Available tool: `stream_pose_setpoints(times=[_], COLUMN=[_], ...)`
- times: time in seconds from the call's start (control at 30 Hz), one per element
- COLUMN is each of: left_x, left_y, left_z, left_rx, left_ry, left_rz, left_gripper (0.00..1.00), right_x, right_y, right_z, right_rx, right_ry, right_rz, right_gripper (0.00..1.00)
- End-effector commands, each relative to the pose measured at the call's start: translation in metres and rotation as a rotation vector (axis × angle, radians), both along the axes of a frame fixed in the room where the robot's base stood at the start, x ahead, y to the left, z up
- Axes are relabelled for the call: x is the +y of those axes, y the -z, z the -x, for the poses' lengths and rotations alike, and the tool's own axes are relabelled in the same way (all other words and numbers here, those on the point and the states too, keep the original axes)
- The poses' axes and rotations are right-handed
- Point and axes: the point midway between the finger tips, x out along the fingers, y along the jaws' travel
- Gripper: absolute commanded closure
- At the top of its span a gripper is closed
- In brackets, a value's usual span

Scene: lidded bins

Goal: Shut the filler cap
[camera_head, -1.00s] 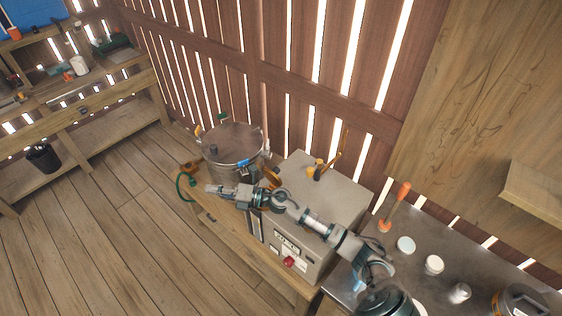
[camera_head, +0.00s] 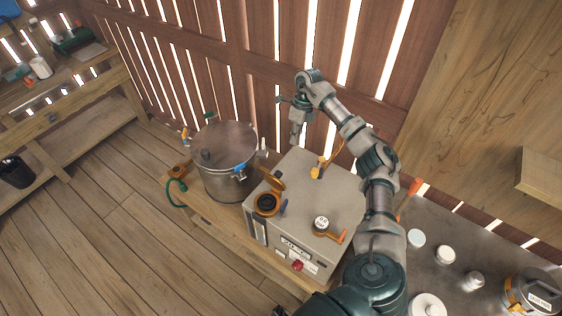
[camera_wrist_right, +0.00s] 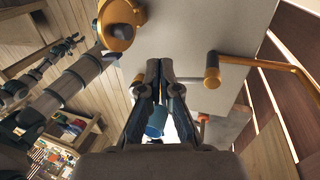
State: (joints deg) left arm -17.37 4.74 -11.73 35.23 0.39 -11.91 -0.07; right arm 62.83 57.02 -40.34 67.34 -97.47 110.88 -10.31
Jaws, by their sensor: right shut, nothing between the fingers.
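The filler cap (camera_head: 273,181) is an orange lid standing tilted up at the back of its round orange neck (camera_head: 267,204), which has a dark opening. They sit on the left part of the grey machine's top (camera_head: 315,190). My right gripper (camera_head: 297,138) points down beyond the machine's back edge, behind the cap and apart from it. In the wrist view its fingers (camera_wrist_right: 165,68) are together and empty. An orange round part with a dark middle (camera_wrist_right: 118,28) shows there at upper left, probably the filler. My left gripper is not clear in any view.
A lidded steel pot (camera_head: 228,160) stands left of the machine. An orange pipe fitting (camera_head: 318,168) rises at the machine's back, and a round gauge-like part (camera_head: 322,224) sits nearer the front. The slatted wall (camera_head: 265,60) is close behind. A metal table (camera_head: 440,285) is at right.

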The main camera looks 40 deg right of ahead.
Motion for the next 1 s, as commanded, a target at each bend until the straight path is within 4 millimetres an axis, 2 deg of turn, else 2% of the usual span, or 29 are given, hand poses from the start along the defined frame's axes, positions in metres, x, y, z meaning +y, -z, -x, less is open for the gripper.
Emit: stream_pose_setpoints(times=[0.2,0.37,0.63,1.0], left_x=[-0.001,-0.001,-0.002,-0.002], left_y=[-0.006,-0.011,-0.023,-0.023], left_z=[-0.004,-0.005,-0.006,-0.006], left_rx=[0.003,0.001,0.0,0.0], left_ry=[0.001,0.0,-0.001,-0.001], left_rz=[-0.002,-0.002,-0.001,-0.001], left_gripper=[0.55,0.55,0.55,0.55], right_x=[0.014,0.023,0.056,0.061], right_y=[0.049,0.08,0.084,0.087], right_z=[0.0,0.003,0.012,0.013], right_rx=[0.008,0.006,0.002,0.002], right_ry=[-0.003,-0.003,-0.004,-0.002], right_rz=[-0.004,-0.005,-0.004,-0.005], right_gripper=[1.0,1.0,1.0,1.0])
